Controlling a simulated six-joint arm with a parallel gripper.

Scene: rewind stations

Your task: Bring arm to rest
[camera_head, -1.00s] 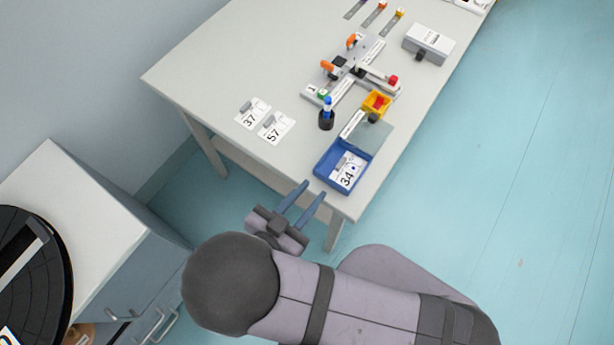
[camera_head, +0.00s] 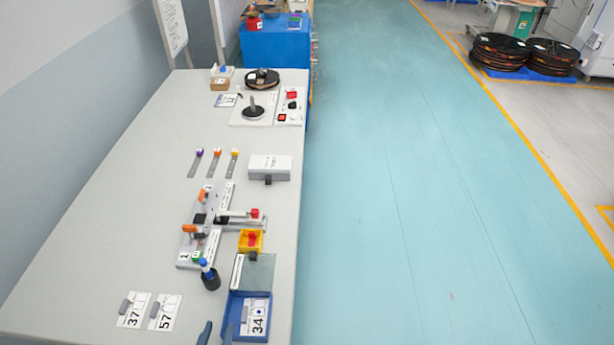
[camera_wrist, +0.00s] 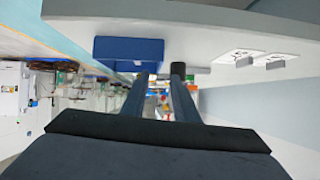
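My gripper (camera_head: 216,334) shows only as two blue-grey fingertips at the bottom edge of the head view, just left of the blue tray (camera_head: 232,330). In the wrist view the two fingers of my gripper (camera_wrist: 157,90) stand apart with nothing between them. The blue tray also shows in the wrist view (camera_wrist: 112,50), close beyond the fingers. A card marked 34 (camera_head: 256,318) lies in the tray. The rest of my arm is out of the head view.
The long grey table (camera_head: 110,230) holds cards 37 (camera_head: 133,311) and 57 (camera_head: 164,313), a dark holder with a blue-topped item (camera_head: 210,279), a yellow bin (camera_head: 243,246), a clamp fixture (camera_head: 205,225) and a grey-white box (camera_head: 270,167). Open floor (camera_head: 400,200) lies right.

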